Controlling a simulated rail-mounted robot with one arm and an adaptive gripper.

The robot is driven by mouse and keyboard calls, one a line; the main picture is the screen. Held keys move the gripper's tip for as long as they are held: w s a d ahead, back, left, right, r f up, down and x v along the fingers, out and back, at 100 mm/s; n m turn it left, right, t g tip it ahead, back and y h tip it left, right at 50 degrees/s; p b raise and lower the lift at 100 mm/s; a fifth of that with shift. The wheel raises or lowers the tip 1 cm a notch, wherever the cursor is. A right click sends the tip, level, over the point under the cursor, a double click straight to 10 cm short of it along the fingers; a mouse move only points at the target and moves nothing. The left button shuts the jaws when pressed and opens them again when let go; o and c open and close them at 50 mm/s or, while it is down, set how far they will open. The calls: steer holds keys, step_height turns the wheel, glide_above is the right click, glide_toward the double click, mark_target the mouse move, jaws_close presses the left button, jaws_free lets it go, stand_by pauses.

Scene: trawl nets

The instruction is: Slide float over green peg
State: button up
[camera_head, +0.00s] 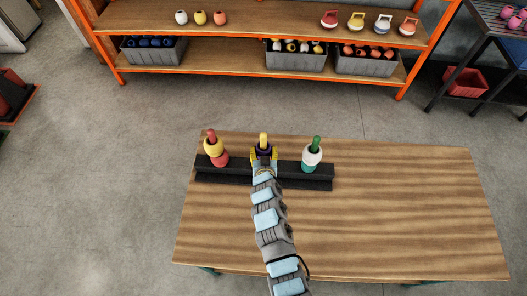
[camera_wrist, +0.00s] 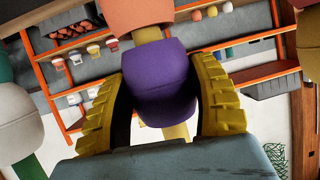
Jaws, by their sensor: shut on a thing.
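My gripper (camera_head: 264,160) is at the middle of the black rack, its yellow fingers shut on a purple float (camera_wrist: 160,82). The yellow peg (camera_head: 263,139) passes through this float and sticks out above it. In the wrist view, seen upside down, bare yellow peg separates the purple float from a salmon float (camera_wrist: 140,14) lower on the peg. The green peg (camera_head: 316,143), to the right, carries a white float (camera_head: 312,156) above a green float (camera_head: 308,167). The peg's tip stands clear. The purple float is mostly hidden in the head view.
The black rack (camera_head: 318,183) stands on a wooden table (camera_head: 410,210). At left, a red peg (camera_head: 211,135) holds a yellow float (camera_head: 213,147) above a red float (camera_head: 220,159). The table's right side is clear. An orange-framed shelf (camera_head: 230,50) stands behind.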

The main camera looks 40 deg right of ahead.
steer(key=shift+r+p, duration=3.9)
steer(key=shift+r, duration=4.2)
